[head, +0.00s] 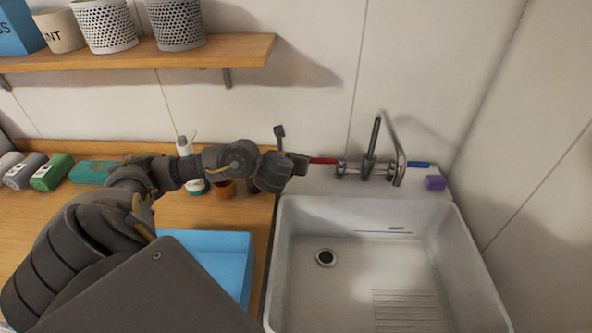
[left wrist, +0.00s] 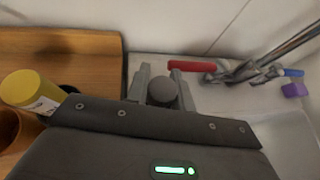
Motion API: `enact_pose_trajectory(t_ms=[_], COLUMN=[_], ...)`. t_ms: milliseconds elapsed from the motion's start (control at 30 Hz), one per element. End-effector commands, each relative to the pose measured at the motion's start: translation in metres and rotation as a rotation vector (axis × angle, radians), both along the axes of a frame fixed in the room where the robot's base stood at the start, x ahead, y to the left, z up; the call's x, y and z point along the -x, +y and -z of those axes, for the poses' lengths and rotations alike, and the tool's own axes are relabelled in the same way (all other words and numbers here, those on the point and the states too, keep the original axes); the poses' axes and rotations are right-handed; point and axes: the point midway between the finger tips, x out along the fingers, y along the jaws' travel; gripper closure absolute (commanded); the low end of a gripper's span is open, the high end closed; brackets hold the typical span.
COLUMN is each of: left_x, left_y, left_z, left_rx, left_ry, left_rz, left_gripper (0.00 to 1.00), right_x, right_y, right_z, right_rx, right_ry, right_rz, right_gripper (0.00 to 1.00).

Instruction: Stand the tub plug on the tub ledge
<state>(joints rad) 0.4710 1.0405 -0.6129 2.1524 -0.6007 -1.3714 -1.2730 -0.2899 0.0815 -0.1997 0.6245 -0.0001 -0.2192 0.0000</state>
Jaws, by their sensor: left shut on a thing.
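My left gripper (head: 298,164) reaches in from the left over the tub's back left corner. In the left wrist view its two fingers (left wrist: 161,84) are shut on a grey rounded thing, which looks like the tub plug (left wrist: 162,93). I cannot make out the plug in the head view. The pale tub ledge (head: 325,187) runs behind the white tub (head: 345,217), below the tap; it also shows in the left wrist view (left wrist: 211,97). I cannot tell whether the plug touches the ledge. My right gripper is not in view.
The tap (head: 371,160) has a red handle (head: 322,160) close to my left gripper and a blue handle (head: 419,164). A purple block (head: 435,183) sits at the ledge's right end. A white bottle (head: 184,147) and a brown pot (head: 225,189) stand on the wooden counter beside my arm.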

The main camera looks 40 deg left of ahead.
Motion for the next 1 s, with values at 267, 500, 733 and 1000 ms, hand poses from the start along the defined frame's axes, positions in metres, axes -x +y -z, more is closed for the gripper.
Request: enact_pose_trajectory(t_ms=[267,500,733,1000], left_x=[-0.028,-0.033,-0.038,-0.038], left_y=[0.027,0.030,0.036,0.036], left_z=[0.048,0.052,0.082,0.091], left_rx=[0.000,0.002,0.001,0.000], left_ry=[-0.001,0.000,0.001,-0.001], left_rz=[0.000,0.003,0.002,0.002], left_gripper=[0.99,0.99,0.99,0.99], right_x=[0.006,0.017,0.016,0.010], right_y=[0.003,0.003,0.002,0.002], right_z=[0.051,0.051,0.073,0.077], right_rx=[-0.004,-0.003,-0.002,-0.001], right_ry=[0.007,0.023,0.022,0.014], right_rz=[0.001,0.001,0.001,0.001], right_gripper=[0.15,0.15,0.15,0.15])
